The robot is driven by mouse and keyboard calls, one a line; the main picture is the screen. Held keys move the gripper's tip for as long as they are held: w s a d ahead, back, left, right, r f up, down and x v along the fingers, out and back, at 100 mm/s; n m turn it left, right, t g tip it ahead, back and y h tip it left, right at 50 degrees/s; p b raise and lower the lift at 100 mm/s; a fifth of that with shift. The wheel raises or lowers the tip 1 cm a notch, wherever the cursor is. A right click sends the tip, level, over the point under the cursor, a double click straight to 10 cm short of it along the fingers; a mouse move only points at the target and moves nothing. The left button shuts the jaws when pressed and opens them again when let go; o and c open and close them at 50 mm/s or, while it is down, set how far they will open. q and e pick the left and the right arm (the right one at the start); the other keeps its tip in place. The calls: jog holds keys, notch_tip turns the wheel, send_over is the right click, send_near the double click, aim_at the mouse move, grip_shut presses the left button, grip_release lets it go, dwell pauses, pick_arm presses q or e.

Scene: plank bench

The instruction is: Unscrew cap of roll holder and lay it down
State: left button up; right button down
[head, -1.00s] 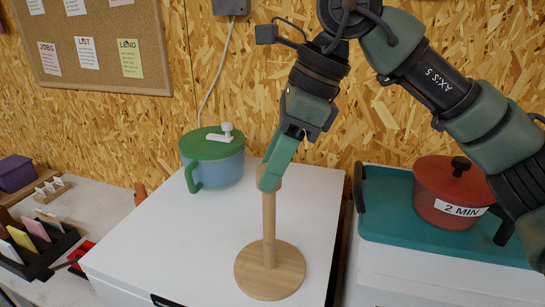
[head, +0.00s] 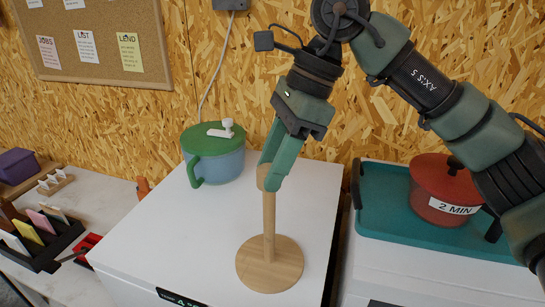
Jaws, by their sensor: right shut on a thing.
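The wooden roll holder (head: 269,262) stands upright on a white box-like surface, with a round base and a slim post. Its wooden cap (head: 264,176) is at the top of the post, partly hidden by the fingers. My right gripper (head: 268,178) reaches down from above and is shut on the cap. I cannot tell whether the cap is apart from the post. My left gripper is not in view.
A blue pot with a green lid (head: 213,153) stands behind and left of the holder. A teal tray (head: 385,215) with a red pot (head: 440,194) is at right. The white top (head: 170,235) left of the holder is clear.

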jog(key=shift+n, duration=0.4)
jog(key=shift+p, duration=0.3)
jog(key=shift+r+n+g+h+p, duration=0.1)
jog(key=shift+n+g+h+p, duration=0.25)
jog(key=shift+n+p, duration=0.6)
jog(key=shift+n+g, duration=0.25)
jog(key=shift+n, duration=0.2)
jog(key=c, duration=0.9)
grip_release()
jog(key=shift+w, duration=0.1)
